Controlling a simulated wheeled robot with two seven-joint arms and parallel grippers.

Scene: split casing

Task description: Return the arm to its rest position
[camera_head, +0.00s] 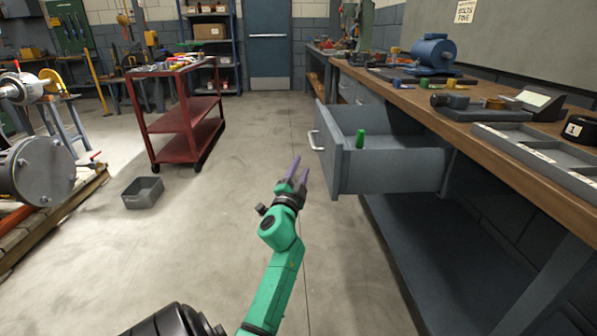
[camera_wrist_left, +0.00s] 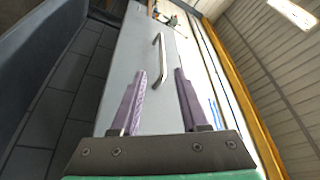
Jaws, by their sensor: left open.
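My left gripper (camera_head: 297,172) has purple fingers on a green arm and is in front of the open grey drawer (camera_head: 390,183) under the workbench, on its left side. The gripper is open and empty. In the left wrist view, the two fingers (camera_wrist_left: 160,85) are apart, with the drawer front (camera_wrist_left: 128,70) and its metal handle (camera_wrist_left: 160,58) beyond them. I see nothing between the fingers. In the head view the handle (camera_head: 315,140) is above and right of the fingertips. A green object (camera_head: 360,139) stands upright inside the drawer. My right gripper is not in view.
The wooden workbench (camera_head: 490,135) runs along the right, with a blue motor (camera_head: 434,53) and a divided grey tray (camera_head: 535,152) on top. A red cart (camera_head: 180,120) and a small grey bin (camera_head: 143,192) stand left. The middle floor is clear.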

